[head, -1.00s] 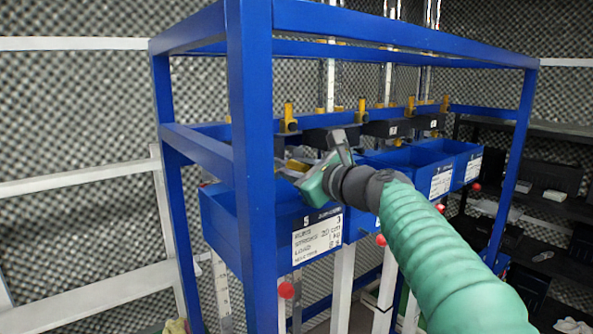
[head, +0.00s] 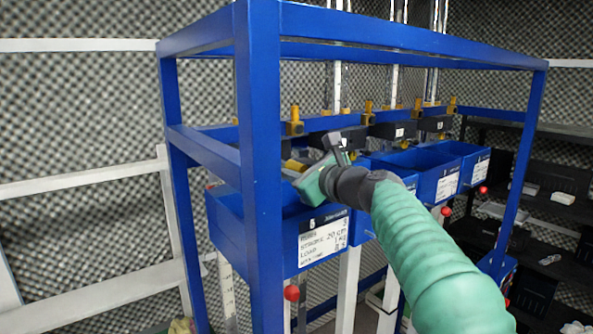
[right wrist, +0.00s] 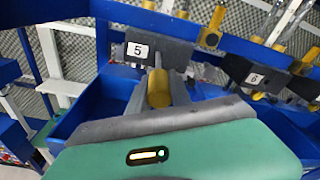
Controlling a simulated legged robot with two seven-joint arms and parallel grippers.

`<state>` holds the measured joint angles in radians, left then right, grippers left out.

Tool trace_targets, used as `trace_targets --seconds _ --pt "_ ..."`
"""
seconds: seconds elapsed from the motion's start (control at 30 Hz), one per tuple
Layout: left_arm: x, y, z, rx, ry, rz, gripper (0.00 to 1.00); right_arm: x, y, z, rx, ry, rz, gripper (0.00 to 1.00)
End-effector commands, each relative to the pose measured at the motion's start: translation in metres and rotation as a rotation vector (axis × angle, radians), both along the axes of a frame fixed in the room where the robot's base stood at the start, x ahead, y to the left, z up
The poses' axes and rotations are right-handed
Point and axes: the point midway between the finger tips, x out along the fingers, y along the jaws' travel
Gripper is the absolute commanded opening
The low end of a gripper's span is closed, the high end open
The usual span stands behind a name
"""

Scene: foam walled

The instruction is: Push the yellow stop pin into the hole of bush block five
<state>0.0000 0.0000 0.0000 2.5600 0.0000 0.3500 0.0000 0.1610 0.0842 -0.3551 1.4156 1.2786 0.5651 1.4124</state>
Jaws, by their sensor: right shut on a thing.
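The yellow stop pin (right wrist: 159,88) is a short cylinder between the fingers of my right gripper (right wrist: 165,80), which is shut on it. In the head view the right gripper (head: 322,152) is over the nearest blue bin, and yellow shows beside it. Bush block five (right wrist: 165,48) is a dark block with a white "5" label, just beyond the pin in the right wrist view. Its hole is not visible, and I cannot tell whether the pin touches the block. My left gripper is not in view.
The blue rack's post (head: 258,170) stands close left of my right gripper. The nearest blue bin (head: 228,215) lies below it. Block six (right wrist: 252,80) is to the right in the right wrist view. More blue bins (head: 436,170) continue along the rack.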

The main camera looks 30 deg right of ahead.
Motion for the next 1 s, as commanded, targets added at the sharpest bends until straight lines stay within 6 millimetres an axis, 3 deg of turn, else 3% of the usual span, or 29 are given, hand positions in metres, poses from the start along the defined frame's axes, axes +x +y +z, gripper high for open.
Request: trace_targets --seconds 1.0 --pt "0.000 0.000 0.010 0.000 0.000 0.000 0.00 0.025 0.002 0.000 0.000 0.000 0.000 0.00"
